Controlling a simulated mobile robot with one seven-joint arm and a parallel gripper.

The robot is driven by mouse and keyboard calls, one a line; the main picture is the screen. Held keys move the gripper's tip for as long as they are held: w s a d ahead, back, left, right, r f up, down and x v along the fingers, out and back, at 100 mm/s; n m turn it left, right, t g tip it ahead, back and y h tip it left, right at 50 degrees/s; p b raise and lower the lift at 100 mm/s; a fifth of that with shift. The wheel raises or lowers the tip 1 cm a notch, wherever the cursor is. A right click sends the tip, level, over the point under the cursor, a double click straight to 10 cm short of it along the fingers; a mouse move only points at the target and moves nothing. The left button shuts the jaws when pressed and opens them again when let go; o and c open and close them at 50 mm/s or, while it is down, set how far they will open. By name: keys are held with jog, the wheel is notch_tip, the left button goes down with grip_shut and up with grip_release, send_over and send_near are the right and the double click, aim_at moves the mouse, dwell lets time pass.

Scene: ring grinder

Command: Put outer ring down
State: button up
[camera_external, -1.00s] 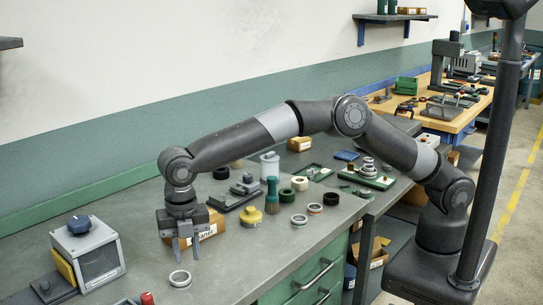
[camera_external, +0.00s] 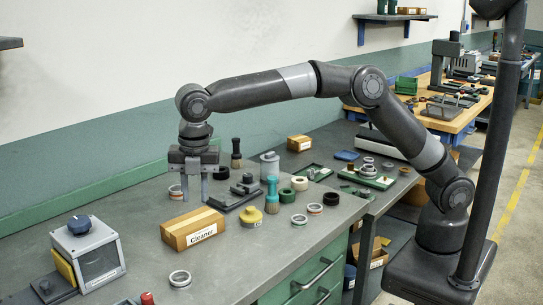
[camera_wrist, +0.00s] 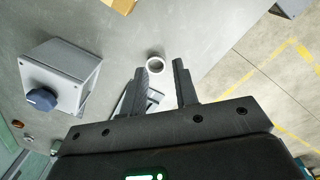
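A pale metal ring (camera_external: 180,278) lies flat on the grey bench, in front of the Cleaner box. In the wrist view a pale ring (camera_wrist: 155,65) lies on the bench beyond my fingertips; I take it to be the same one. Another ring (camera_external: 175,192) shows just left of my gripper's left finger, partly behind it. Two more rings, one plain (camera_external: 299,219) and one orange-marked (camera_external: 315,208), lie at the right. My gripper (camera_external: 195,200) points down behind the Cleaner box, fingers apart, with nothing visible between them. Its spread fingers also show in the wrist view (camera_wrist: 160,82).
The Cleaner box (camera_external: 193,229) stands in front of my gripper. A grey box with a blue knob (camera_external: 88,250) stands at the left. A yellow-lidded jar (camera_external: 251,216), brushes and a dark fixture (camera_external: 236,195) crowd the right.

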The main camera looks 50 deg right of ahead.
jog(key=d+r+m+t, duration=0.1)
jog(key=d+r+m, duration=0.3)
jog(key=d, duration=0.7)
jog(key=d+r+m+t, duration=0.1)
jog(key=d+r+m, duration=0.25)
jog(key=d, duration=0.75)
jog(key=d+r+m, duration=0.4)
jog(key=d+m, duration=0.1)
jog(key=d, duration=0.6)
jog(key=s+d+f+m+t, duration=0.1)
jog(key=s+d+m, duration=0.2)
jog(key=d, duration=0.4)
jog(key=s+d+m, duration=0.3)
jog(key=d+m, duration=0.1)
jog(key=d, duration=0.3)
jog(key=s+d+f+m+t, duration=0.1)
jog(key=s+d+f+m, duration=0.6)
jog(key=s+d, duration=0.3)
jog(key=shift+s+d+f+t, duration=0.2)
jog(key=shift+s+t, duration=0.2)
jog(key=shift+s, duration=0.3)
